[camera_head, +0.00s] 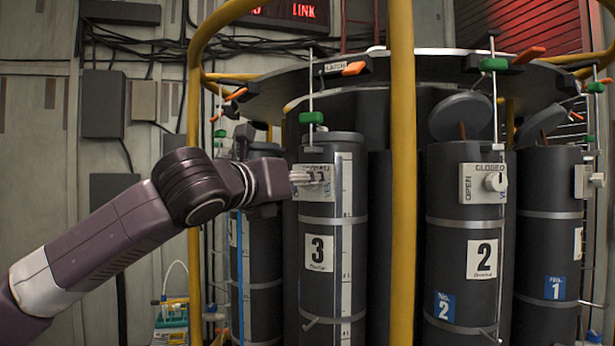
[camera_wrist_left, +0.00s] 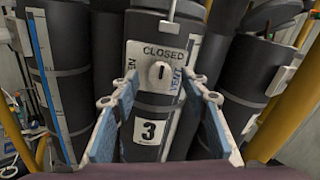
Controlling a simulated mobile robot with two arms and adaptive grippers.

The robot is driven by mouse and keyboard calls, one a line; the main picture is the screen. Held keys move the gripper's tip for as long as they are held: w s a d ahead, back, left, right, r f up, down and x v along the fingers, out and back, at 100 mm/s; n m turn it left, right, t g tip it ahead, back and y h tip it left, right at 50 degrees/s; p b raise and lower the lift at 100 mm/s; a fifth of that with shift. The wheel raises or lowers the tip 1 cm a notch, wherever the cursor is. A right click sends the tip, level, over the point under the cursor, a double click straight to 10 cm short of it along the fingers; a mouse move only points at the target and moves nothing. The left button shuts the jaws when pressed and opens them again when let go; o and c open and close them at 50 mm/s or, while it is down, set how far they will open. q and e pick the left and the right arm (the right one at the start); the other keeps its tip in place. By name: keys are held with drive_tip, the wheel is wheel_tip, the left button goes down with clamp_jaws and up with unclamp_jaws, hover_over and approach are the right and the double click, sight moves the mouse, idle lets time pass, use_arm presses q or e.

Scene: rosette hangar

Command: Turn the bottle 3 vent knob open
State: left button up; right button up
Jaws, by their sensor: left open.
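Bottle 3 (camera_head: 345,240) is a dark upright cylinder with a white "3" label. Its white vent plate (camera_head: 316,215) is partly hidden by my gripper in the head view. In the left wrist view the pale round vent knob (camera_wrist_left: 160,73) sits below the word CLOSED, and its small dark mark appears upright, towards that word. OPEN is partly hidden on the left of the plate. My left gripper (camera_head: 312,176) is at the plate. In the left wrist view its open fingers (camera_wrist_left: 162,92) stand on either side of the knob, apart from it. My right gripper is out of view.
A yellow post (camera_head: 402,200) stands just right of bottle 3. Bottle 2 (camera_head: 468,215) and bottle 1 (camera_head: 550,230) stand further right, each with a vent plate. A green-knobbed rod (camera_head: 311,118) rises above bottle 3. A black rim with orange handles (camera_head: 353,69) overhangs the bottles.

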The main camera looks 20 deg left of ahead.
use_arm(q)
drive_tip(key=shift+w+d, duration=0.2)
drive_tip(key=shift+w, duration=0.8)
drive_tip(key=shift+c, duration=0.3)
clamp_jaws()
